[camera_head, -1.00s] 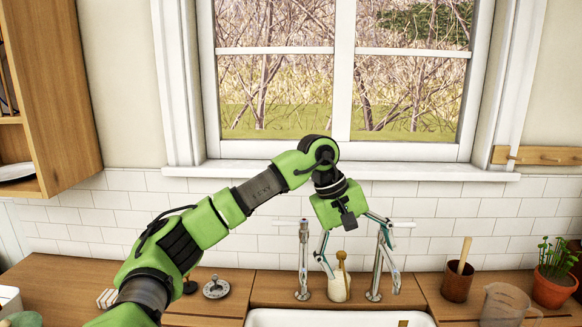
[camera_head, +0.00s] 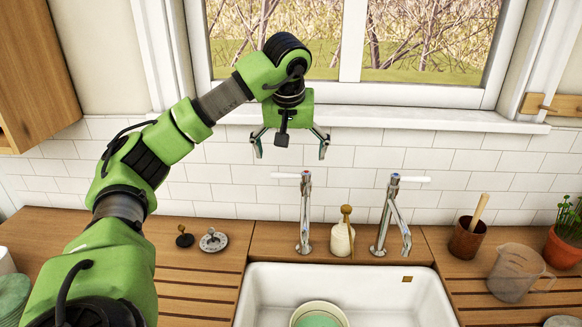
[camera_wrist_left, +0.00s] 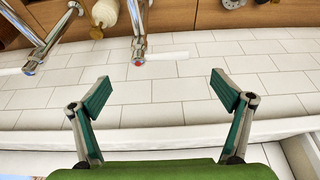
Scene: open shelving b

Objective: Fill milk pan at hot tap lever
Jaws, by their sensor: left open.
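My left gripper (camera_head: 290,145) is open and empty, in front of the tiled wall, above and slightly left of the left tap (camera_head: 305,205) in the head view. That tap has a white lever (camera_head: 285,175) pointing left. In the left wrist view a red mark shows on this tap (camera_wrist_left: 138,50), whose lever (camera_wrist_left: 168,56) lies beyond the open fingers (camera_wrist_left: 160,92), apart from them. A round pale vessel with a green inside (camera_head: 320,317), possibly the milk pan, sits in the sink, cut off by the bottom edge. No water stream is visible. My right gripper is out of view.
A second tap (camera_head: 390,215) with a lever to the right stands behind the white sink (camera_head: 265,290). A cream bottle (camera_head: 342,238) stands between the taps. A clear jug (camera_head: 515,272), a brown pot (camera_head: 467,240) and a plant pot (camera_head: 565,250) are at right; small plugs (camera_head: 213,240) at left.

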